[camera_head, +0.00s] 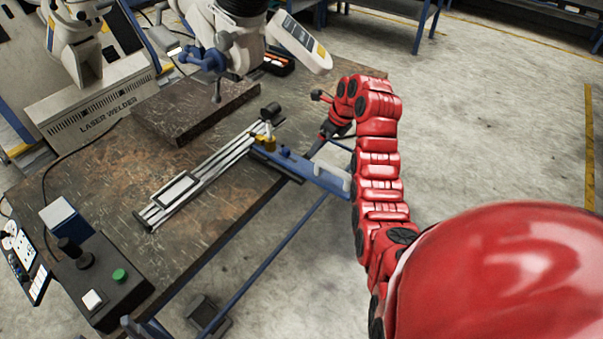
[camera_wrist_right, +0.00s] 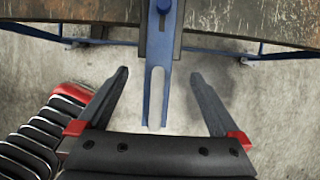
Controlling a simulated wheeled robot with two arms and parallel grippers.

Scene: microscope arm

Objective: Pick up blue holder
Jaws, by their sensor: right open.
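My right gripper (camera_wrist_right: 160,76) is open, with one dark finger on each side of the holder and visible gaps to both. Nothing is held. In the head view my red right arm reaches to the table edge by the holder, and the fingers are hard to make out. My left gripper is not in view.
The worktable (camera_head: 108,165) carries a silver rail assembly (camera_head: 210,170) beside the holder, a thick metal plate (camera_head: 195,108) and a control box (camera_head: 100,282). A white machine arm (camera_head: 240,50) hangs over the plate. Floor to the right is clear.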

